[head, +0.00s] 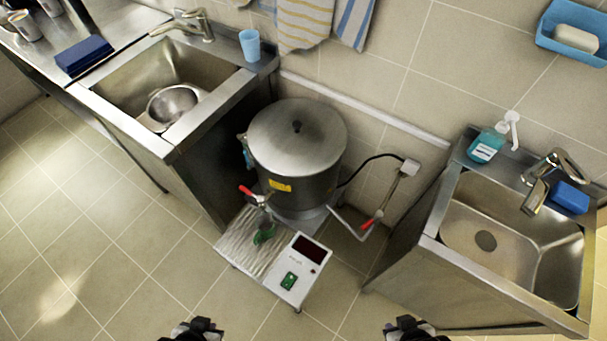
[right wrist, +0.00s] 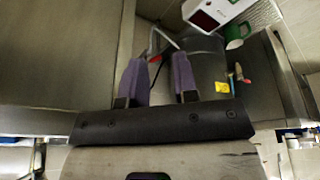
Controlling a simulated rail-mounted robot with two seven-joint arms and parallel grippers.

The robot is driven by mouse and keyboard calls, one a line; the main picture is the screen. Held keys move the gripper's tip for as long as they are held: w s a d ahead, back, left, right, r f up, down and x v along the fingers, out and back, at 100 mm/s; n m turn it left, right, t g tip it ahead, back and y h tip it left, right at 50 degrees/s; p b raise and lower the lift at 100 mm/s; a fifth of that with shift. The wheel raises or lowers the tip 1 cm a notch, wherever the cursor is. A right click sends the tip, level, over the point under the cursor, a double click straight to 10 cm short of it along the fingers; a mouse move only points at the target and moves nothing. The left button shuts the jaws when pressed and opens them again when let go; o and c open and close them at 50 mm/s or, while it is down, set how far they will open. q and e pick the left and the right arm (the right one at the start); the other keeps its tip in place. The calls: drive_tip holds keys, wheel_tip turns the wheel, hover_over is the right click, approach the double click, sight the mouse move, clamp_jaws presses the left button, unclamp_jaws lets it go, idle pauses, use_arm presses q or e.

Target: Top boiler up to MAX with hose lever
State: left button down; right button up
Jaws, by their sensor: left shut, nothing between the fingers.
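The grey metal boiler (head: 290,170), its lid on, stands between two sink units in the head view. A red tap lever (head: 246,190) is at its front. A bent metal pipe with a red handle (head: 367,223), apparently the hose lever, is at its right; a red part (right wrist: 153,57) also shows in the right wrist view. A blue part (head: 247,155) is on the boiler's left side; no MAX mark is readable. My left gripper (head: 205,323) is shut and empty at the bottom edge. My right gripper (head: 408,323) is apart from the boiler; its fingers (right wrist: 158,82) are open and empty.
A green cup (head: 264,236) stands on the ribbed tray (head: 240,248) below the tap, beside a white control box (head: 298,270) with a dark display. The left sink (head: 120,95) and right sink (head: 440,215) flank the boiler. The floor in front is clear.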

drive_tip(key=c, duration=0.3)
drive_tip(key=shift+t, duration=0.5)
drive_tip(key=b+x, duration=0.7)
drive_tip(key=a+b+x, duration=0.1)
drive_tip(key=b+x, duration=0.2)
drive_tip(key=b, duration=0.1)
drive_tip(key=shift+w+f, duration=0.2)
drive_tip(key=shift+f, duration=0.1)
clamp_jaws()
drive_tip(key=w+a+f+m+t+y+b, duration=0.25)
drive_tip(key=w+a+f+b, duration=0.35)
drive_tip(key=f, duration=0.5)
drive_tip(key=w+a+f+m+t+y+b, duration=0.1)
drive_tip(key=w+a+f+y+b, duration=0.3)
drive_tip(key=a+f, duration=0.45)
drive_tip(key=w+d+f+m+t+h, duration=0.1)
drive_tip(key=w+d+m+t+h, duration=0.2)
drive_tip(key=d+m+t+h, duration=0.8)
drive_tip(key=m+h+b, duration=0.2)
drive_tip(key=m+b, duration=0.2)
drive_tip(key=m, duration=0.7)
approach(371, 222)
drive_tip(key=d, duration=0.2)
drive_tip(key=shift+g, duration=0.25)
drive_tip(key=shift+w+a+r+b, duration=0.1)
drive_tip(key=shift+w+a+b, duration=0.35)
drive_tip(key=shift+w, duration=0.45)
drive_tip(key=shift+w+a+b, duration=0.2)
drive_tip(key=shift+w+a, duration=0.35)
drive_tip(key=shift+w, duration=0.3)
